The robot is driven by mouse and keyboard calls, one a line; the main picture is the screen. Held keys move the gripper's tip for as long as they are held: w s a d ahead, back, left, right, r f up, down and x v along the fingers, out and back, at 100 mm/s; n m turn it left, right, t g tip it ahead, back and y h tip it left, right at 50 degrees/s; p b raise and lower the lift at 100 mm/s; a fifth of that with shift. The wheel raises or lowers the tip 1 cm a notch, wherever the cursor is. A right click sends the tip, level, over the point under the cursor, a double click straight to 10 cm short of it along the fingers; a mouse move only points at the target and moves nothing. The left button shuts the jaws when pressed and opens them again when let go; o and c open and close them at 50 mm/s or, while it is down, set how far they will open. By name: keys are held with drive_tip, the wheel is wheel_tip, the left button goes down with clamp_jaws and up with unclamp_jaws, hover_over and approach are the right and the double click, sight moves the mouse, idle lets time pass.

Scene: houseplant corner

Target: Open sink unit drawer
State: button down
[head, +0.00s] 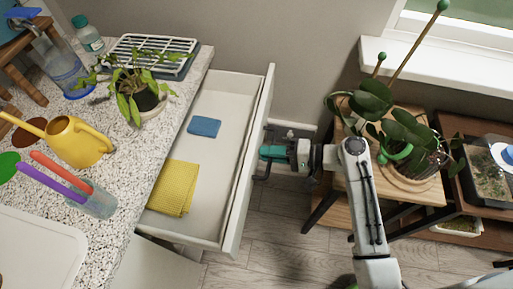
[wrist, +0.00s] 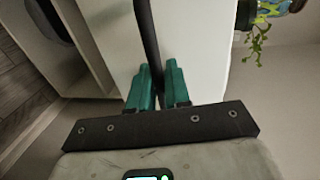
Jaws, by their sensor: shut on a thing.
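The sink unit drawer (head: 212,150) is pulled well out from under the speckled counter in the head view. A blue cloth (head: 204,127) and a yellow cloth (head: 173,188) lie inside it. My gripper (head: 264,153) is at the outside of the drawer front (head: 245,165). Its teal fingers show in the wrist view (wrist: 158,88), one on each side of the dark bar handle (wrist: 147,40), shut on it. The handle is partly hidden by the gripper in the head view.
The counter (head: 120,180) holds a yellow watering can (head: 78,141), a potted plant (head: 145,98) and a drying rack (head: 155,55). A wooden plant stand (head: 330,205) with a large potted plant (head: 400,145) stands right of the drawer. Floor (head: 270,235) shows between them.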

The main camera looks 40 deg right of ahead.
drive_tip(key=shift+s+d, duration=0.25)
drive_tip(key=shift+s, duration=0.1)
drive_tip(key=c, duration=1.3)
unclamp_jaws()
drive_tip(key=shift+c, duration=0.2)
